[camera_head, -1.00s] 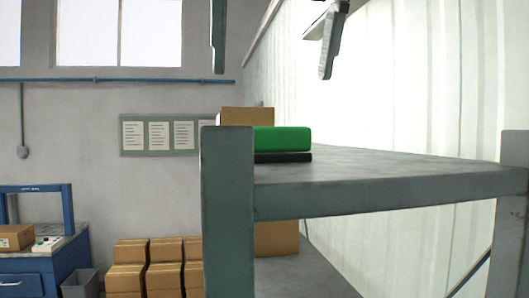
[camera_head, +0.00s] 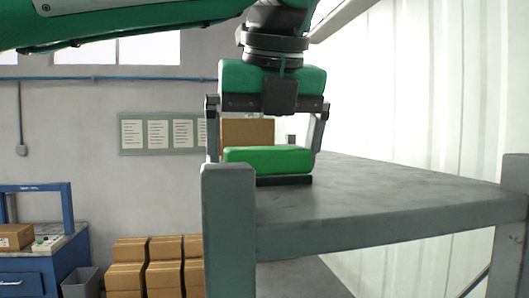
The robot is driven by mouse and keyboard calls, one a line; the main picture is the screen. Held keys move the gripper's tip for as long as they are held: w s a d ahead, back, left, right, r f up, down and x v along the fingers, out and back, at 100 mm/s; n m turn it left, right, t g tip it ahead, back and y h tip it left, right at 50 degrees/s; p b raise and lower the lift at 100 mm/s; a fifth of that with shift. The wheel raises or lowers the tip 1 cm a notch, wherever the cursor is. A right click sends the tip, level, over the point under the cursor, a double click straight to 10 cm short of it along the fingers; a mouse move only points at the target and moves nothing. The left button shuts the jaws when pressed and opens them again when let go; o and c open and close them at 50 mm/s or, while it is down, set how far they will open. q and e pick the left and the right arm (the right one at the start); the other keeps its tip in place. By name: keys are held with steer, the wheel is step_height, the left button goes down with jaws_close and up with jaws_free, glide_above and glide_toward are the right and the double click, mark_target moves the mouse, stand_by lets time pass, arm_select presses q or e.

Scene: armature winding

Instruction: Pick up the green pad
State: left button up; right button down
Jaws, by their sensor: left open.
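The green pad (camera_head: 268,160) lies on top of a thin black slab (camera_head: 284,181) at the left end of the grey shelf (camera_head: 375,185). My left gripper (camera_head: 265,155) comes down from above, its two fingers spread to the left and right of the pad. The lower part of the left finger is partly hidden behind the shelf post. The right finger reaches down beside the pad's right end. I cannot tell whether the fingers touch the pad. My right gripper is not in view.
A cardboard box (camera_head: 247,131) stands behind the pad. The shelf's grey corner post (camera_head: 228,225) rises in front of the pad's left end. The shelf top to the right is bare. Several cardboard boxes (camera_head: 165,262) are stacked lower left, near a blue bench (camera_head: 30,275).

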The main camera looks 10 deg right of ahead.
mark_target(267, 148)
arm_select(q)
steer(key=shift+d+f, duration=0.1)
steer(key=shift+f, duration=0.05)
steer(key=c, duration=0.5)
steer(key=shift+c, duration=0.9)
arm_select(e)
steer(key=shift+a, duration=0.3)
arm_select(q)
steer(key=shift+r+b, duration=0.3)
steer(key=shift+r, duration=0.3)
step_height(267, 148, up, 7)
steer(key=shift+f+b, duration=0.1)
steer(key=shift+b, duration=0.5)
steer(key=shift+r, duration=1)
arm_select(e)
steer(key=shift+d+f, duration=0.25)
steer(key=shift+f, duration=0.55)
